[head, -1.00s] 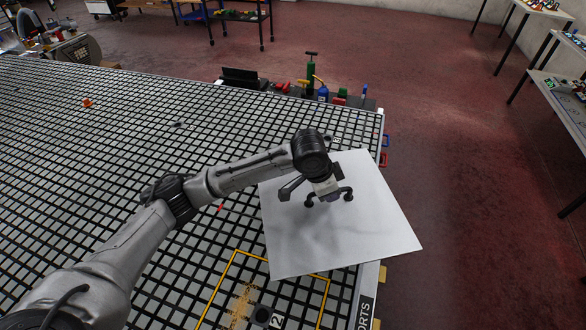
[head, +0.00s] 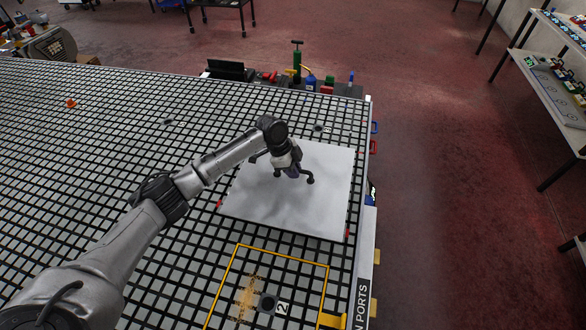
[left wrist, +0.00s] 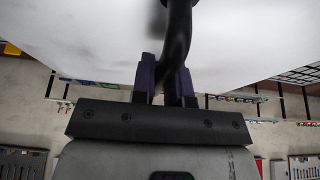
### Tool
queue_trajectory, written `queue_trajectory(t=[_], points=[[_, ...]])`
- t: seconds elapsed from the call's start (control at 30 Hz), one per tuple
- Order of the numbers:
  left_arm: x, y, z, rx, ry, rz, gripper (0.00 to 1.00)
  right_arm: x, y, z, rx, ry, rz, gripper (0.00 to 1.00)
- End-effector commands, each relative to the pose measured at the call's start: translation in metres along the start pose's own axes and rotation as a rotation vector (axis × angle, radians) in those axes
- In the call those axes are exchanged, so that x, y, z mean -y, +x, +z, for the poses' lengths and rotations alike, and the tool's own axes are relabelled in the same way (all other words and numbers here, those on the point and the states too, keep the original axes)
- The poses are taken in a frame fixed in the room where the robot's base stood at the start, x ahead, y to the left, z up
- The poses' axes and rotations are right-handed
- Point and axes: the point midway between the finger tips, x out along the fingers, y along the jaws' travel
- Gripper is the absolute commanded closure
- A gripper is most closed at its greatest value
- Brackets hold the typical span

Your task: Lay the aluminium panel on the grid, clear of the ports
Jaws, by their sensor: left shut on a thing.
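The pale aluminium panel (head: 318,205) is level over the right part of the grid table (head: 110,215), between red corner marks; I cannot tell whether it touches the grid. It also fills the top of the left wrist view (left wrist: 80,35). My left gripper (head: 290,170) is above the panel, shut on a black curved handle (left wrist: 179,35) of a lifter whose dark feet show at the panel. The gripper's purple fingers (left wrist: 167,82) close around this handle. A port (head: 268,302) marked 2 lies in front of the panel, and another port (head: 318,128) behind it; both are uncovered. My right gripper is not in view.
A yellow outlined square (head: 238,246) surrounds the front port. Tools and bottles (head: 310,82) stand along the far table edge. A small orange item (head: 71,103) lies far left. The grid left of the panel is mostly free.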

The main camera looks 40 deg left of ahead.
Motion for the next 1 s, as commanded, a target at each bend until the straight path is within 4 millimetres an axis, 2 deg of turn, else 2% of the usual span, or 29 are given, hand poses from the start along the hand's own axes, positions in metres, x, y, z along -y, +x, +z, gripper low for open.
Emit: queue_trajectory(t=[0.57, 1.0], points=[[0.001, -0.005, -0.002, -0.008, 0.002, -0.006, 1.0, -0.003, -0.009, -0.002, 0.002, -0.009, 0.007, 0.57], [0.001, 0.03, 0.012, -0.008, 0.001, -0.006, 1.0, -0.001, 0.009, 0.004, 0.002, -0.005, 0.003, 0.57]])
